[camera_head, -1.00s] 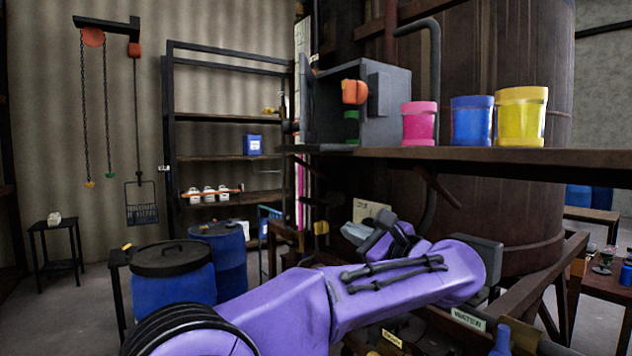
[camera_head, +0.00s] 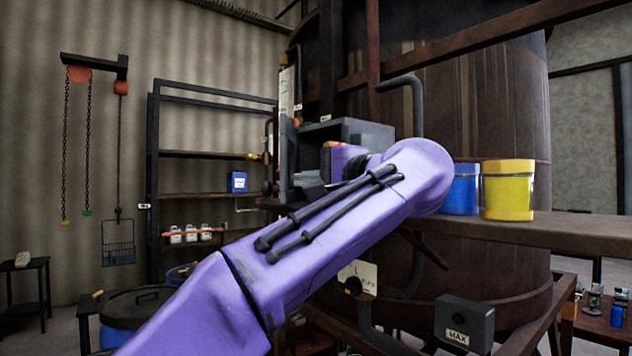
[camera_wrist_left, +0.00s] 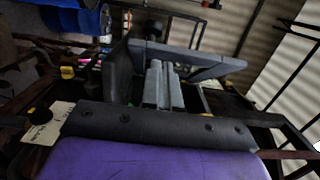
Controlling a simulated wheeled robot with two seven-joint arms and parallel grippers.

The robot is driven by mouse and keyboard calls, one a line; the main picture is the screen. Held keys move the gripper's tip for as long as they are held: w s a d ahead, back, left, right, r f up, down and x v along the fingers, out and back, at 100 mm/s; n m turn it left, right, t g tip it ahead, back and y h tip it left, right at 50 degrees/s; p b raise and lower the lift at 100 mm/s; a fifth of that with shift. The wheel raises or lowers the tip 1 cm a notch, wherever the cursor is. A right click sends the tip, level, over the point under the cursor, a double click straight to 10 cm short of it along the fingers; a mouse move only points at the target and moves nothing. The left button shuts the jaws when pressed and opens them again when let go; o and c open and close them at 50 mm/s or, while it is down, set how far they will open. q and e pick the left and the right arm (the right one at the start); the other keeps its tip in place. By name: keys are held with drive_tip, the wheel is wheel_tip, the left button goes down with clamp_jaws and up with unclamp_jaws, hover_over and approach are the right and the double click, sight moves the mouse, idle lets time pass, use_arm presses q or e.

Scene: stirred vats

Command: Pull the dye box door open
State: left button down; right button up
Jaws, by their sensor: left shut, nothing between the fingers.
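The dye box (camera_head: 365,132) is a grey box on the shelf, its front facing left. Its door (camera_head: 288,160) is a grey panel at the left, seen nearly edge-on and standing away from the box, so part of the inside shows. My left gripper (camera_head: 312,190) is at the opening's lower part, close to the door; I cannot tell whether it touches. In the left wrist view its pale grey fingers (camera_wrist_left: 160,84) are together and empty, with a grey framed panel (camera_wrist_left: 195,62) close beyond them. My purple forearm hides the box's lower right. My right gripper is not in view.
A blue bucket (camera_head: 462,190) and a yellow bucket (camera_head: 508,190) stand on the shelf (camera_head: 570,232) right of my arm. A big brown vat (camera_head: 480,110) rises behind. A rack (camera_head: 195,194) stands at the back left, and a lidded blue drum (camera_head: 130,315) stands below left.

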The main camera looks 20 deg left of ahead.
use_arm(q)
drive_tip(key=shift+w+a, duration=0.45)
drive_tip(key=shift+a, duration=0.05)
drive_tip(key=shift+s+a+r, duration=0.2)
drive_tip(key=shift+s, duration=0.05)
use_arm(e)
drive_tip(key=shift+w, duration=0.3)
use_arm(q)
drive_tip(key=shift+w+a+f, duration=0.1)
drive_tip(key=shift+a, duration=0.05)
